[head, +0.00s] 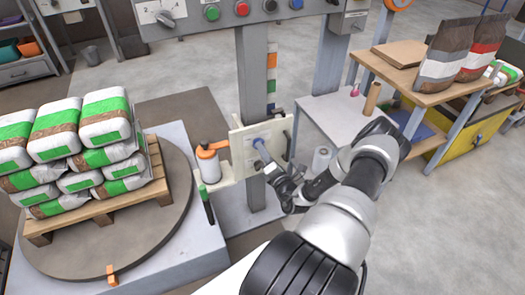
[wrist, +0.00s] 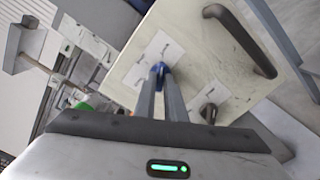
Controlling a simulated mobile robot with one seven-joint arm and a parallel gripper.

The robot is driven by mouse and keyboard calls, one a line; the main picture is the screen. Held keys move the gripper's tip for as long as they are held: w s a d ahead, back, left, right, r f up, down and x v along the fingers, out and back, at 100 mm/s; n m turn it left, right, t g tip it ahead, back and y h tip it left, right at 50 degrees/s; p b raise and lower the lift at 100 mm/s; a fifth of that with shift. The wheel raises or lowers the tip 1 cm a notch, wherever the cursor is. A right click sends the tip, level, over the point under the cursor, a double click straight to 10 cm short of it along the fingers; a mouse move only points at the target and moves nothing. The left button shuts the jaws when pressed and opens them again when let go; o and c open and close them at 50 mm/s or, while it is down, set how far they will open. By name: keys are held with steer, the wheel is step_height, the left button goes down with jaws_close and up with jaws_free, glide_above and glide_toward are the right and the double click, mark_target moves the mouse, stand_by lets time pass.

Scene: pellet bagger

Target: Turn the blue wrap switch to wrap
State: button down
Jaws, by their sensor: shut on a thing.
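The blue wrap switch (head: 259,143) sits on a cream panel (head: 240,151) fixed to a grey post. It also shows in the wrist view (wrist: 160,68), between my fingertips and in front of a white label. My gripper (head: 264,155) reaches the panel from the lower right and is shut on the blue switch. The fingers cover much of the switch, and I cannot read which label it points to.
A black handle (wrist: 240,40) and a dark knob (wrist: 208,113) are on the same panel, right of my fingers. A pallet (head: 98,200) of green-white bags sits on a round turntable at left.

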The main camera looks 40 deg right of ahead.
steer(key=n+p, duration=0.5)
steer(key=n, duration=0.6)
steer(key=shift+n, duration=0.3)
steer(key=shift+s+f, duration=0.1)
stand_by(0.4)
steer(key=c, duration=1.8)
jaws_free()
steer(key=p+v, duration=0.2)
steer(key=v, duration=1.5)
steer(key=shift+s+d+p, duration=0.1)
steer(key=shift+s+p, duration=0.1)
steer(key=shift+p, duration=0.15)
